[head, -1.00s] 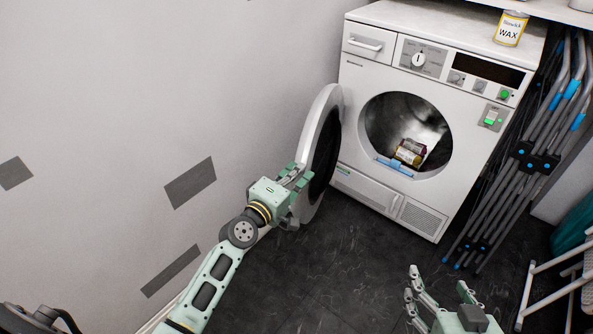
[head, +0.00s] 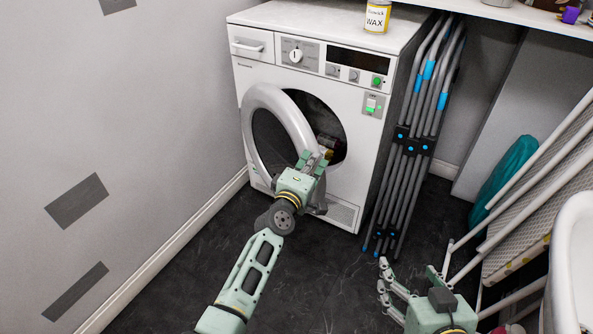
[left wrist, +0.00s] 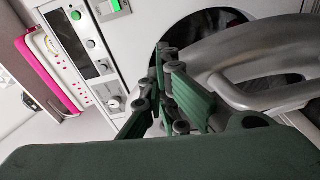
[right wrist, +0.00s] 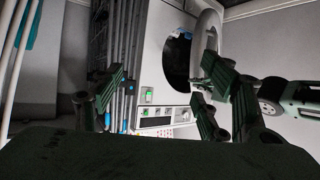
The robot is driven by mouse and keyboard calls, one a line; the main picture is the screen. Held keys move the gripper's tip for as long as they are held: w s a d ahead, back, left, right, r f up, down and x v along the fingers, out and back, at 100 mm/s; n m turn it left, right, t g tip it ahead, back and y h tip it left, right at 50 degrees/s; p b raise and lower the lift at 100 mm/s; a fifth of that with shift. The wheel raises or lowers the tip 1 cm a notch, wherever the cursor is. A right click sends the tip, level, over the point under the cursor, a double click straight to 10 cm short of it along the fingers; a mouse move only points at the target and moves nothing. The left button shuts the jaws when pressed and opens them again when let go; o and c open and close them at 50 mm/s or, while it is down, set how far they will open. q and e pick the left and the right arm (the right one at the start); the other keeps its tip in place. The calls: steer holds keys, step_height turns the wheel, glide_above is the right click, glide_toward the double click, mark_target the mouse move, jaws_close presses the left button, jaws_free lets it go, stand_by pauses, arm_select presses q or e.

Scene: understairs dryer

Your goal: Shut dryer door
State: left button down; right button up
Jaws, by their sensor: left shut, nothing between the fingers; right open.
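The white dryer (head: 345,195) stands against the back wall. Its round door (head: 282,103), a pale ring with a dark centre, is hinged at the left and stands partly open in front of the drum opening (head: 318,118). My left gripper (head: 312,160) is shut and empty at the free right edge of the door, on its outer side. Whether it touches the rim I cannot tell. The door ring (left wrist: 235,50) is close beside the gripper in the left wrist view. My right gripper (head: 382,275) is open and empty, low over the floor at the right, away from the dryer.
A yellow wax tin (head: 377,17) stands on the dryer. A folded grey rack (head: 412,140) leans at the dryer's right side. An ironing board (head: 540,190) and a white basin (head: 575,260) are at the right. Items inside the drum (head: 327,146) show past the door. The dark floor (head: 310,270) in front is clear.

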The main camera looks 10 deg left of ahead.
arm_select(q)
steer(key=w+d, duration=0.1)
steer(key=d, duration=0.1)
steer(key=w+d, duration=0.1)
steer(key=w, duration=0.1)
steer(key=shift+w+d+b, duration=0.15)
steer(key=shift+d+b, duration=0.2)
arm_select(e)
steer(key=r, duration=0.1)
steer(key=w+r+t, duration=0.1)
steer(key=r, duration=0.1)
steer(key=w+r+t, duration=0.1)
steer(key=shift+w+a+r+y, duration=0.2)
steer(key=shift+a+y, duration=0.15)
steer(key=shift+y, duration=0.05)
